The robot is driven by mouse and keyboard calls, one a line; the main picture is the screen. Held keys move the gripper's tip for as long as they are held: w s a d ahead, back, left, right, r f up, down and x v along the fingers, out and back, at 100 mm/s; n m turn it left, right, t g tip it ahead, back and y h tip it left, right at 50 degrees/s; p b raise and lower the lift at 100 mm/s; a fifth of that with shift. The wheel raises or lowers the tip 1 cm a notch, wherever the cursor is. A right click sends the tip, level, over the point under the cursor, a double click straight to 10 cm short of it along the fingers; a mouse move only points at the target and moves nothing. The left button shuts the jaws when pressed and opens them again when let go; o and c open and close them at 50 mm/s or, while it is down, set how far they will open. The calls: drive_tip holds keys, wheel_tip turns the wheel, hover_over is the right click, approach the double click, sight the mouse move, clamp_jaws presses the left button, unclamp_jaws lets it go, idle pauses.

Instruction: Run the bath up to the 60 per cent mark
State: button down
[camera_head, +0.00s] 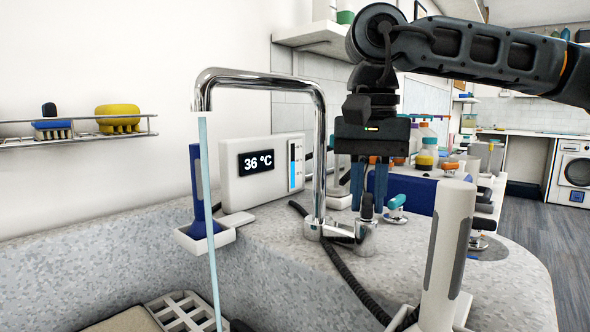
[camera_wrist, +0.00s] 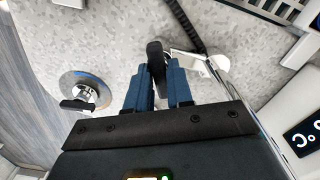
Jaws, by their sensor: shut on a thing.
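The chrome tap (camera_head: 318,130) arches over the bath (camera_head: 120,245), and a thin blue stream of water (camera_head: 207,190) falls from its spout. The black tap lever (camera_head: 367,208) stands on a chrome base right of the spout's foot. My gripper (camera_head: 369,190) points down with its blue fingers shut on the lever; in the wrist view (camera_wrist: 159,92) the lever (camera_wrist: 156,58) shows between the fingers. The white panel (camera_head: 265,172) reads 36 °C. Its level bar (camera_head: 296,166) is partly blue, but the exact level is too small to read. The water surface is hidden.
A dark hose (camera_head: 345,268) runs over the speckled counter. A white-and-grey handled tool (camera_head: 447,250) stands at the front right, and a blue one (camera_head: 203,190) stands left of the panel. Bottles (camera_head: 427,142) and small fittings crowd behind my gripper.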

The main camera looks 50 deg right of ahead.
drive_tip(key=shift+m+b, duration=0.6)
drive_tip(key=shift+m, duration=0.8)
drive_tip(key=shift+f+m+b, duration=0.1)
drive_tip(key=shift+m+b, duration=0.5)
drive_tip(key=shift+m, duration=0.4)
drive_tip(key=c, duration=1)
unclamp_jaws()
drive_tip(key=shift+r+p, duration=2.85)
drive_tip(key=shift+r, duration=1.3)
